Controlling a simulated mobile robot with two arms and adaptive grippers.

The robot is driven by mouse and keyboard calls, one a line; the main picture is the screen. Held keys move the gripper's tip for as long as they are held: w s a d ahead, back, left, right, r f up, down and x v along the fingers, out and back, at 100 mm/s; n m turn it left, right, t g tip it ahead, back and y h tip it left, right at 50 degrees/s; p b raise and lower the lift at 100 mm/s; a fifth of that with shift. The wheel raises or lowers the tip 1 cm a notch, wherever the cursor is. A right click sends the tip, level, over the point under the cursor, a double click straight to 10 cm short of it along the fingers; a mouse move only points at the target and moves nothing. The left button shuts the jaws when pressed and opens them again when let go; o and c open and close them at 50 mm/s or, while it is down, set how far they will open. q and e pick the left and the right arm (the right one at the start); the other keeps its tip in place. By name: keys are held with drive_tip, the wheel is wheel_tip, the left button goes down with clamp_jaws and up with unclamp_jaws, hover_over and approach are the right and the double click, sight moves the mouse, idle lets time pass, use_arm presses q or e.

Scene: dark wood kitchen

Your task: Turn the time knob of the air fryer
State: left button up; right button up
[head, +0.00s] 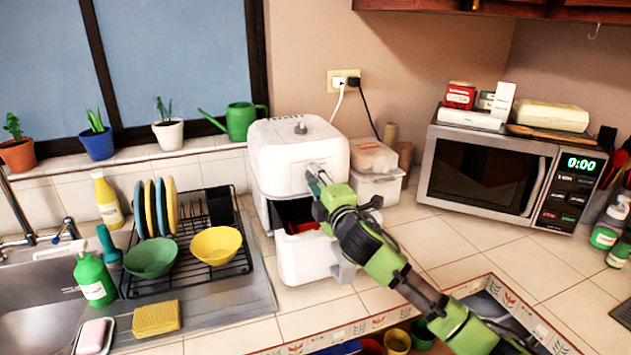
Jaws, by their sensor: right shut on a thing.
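The white air fryer (277,160) stands on the tiled counter against the wall. A grey knob (300,128) shows on its top. A small knob (315,169) on its upper front is partly hidden by my gripper. Its drawer (303,265) is pulled out, with something red (302,227) inside. My right gripper (318,181), on a green arm from the lower right, is shut on the front knob; its fingertips are small and partly hidden. Which knob is the time knob cannot be told. My left gripper is not in view.
A dish rack (238,262) with plates and bowls stands left of the fryer, beside the sink (35,300). Clear containers (375,172) and a microwave (490,175) stand to the right. Counter in front of the microwave is clear. An open drawer (490,300) lies below my right arm.

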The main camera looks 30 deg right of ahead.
drive_tip(key=o, duration=1.1)
drive_tip(key=shift+c, duration=0.2)
drive_tip(key=shift+s, duration=0.15)
drive_tip(key=v, duration=1.1)
drive_tip(key=shift+s, duration=0.35)
drive_tip(key=shift+f, duration=0.1)
